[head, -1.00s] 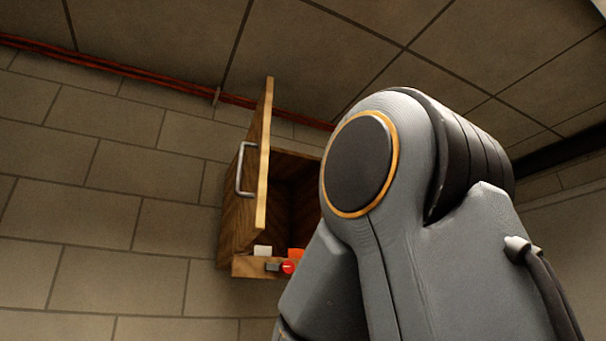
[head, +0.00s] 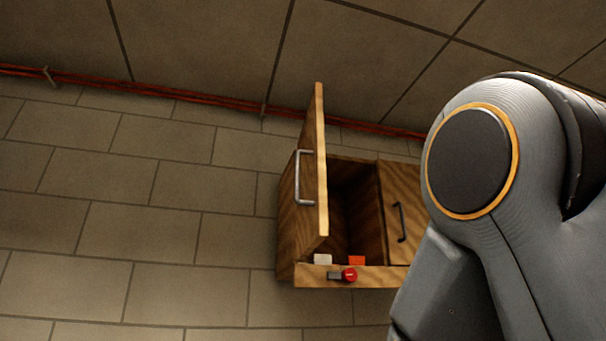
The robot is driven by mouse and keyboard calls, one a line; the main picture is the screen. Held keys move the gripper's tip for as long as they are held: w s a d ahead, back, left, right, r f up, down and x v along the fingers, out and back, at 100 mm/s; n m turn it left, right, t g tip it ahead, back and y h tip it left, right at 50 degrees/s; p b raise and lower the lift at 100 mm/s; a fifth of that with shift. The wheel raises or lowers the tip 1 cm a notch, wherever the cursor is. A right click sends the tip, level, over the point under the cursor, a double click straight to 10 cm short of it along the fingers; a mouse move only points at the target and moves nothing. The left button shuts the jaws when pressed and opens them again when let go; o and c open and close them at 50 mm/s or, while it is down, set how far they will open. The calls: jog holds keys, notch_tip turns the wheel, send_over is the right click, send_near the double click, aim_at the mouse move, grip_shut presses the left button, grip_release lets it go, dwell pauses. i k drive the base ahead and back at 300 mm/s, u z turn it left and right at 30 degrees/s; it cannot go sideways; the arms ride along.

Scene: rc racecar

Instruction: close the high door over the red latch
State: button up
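A wooden wall cabinet (head: 370,277) hangs on the block wall in the head view. Its left door (head: 321,180) stands wide open, swung out towards me, with a silver bar handle (head: 299,178) on its outer face. A red latch knob (head: 349,275) with a short grey bar sits on the bottom front rail below the opening. Inside, at the bottom, are a white block (head: 322,259) and an orange block (head: 356,260). My gripper is out of view; only my grey arm shows, at the right.
A second cabinet door (head: 396,213) with a dark handle is shut, just right of the opening; my arm hides its right part. Red pipes (head: 190,99) run along the top of the wall. The wall left of the cabinet is bare.

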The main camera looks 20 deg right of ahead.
aim_at(311, 197)
jog(key=z, duration=0.35)
jog(key=k, duration=0.85)
jog(key=u, duration=0.35)
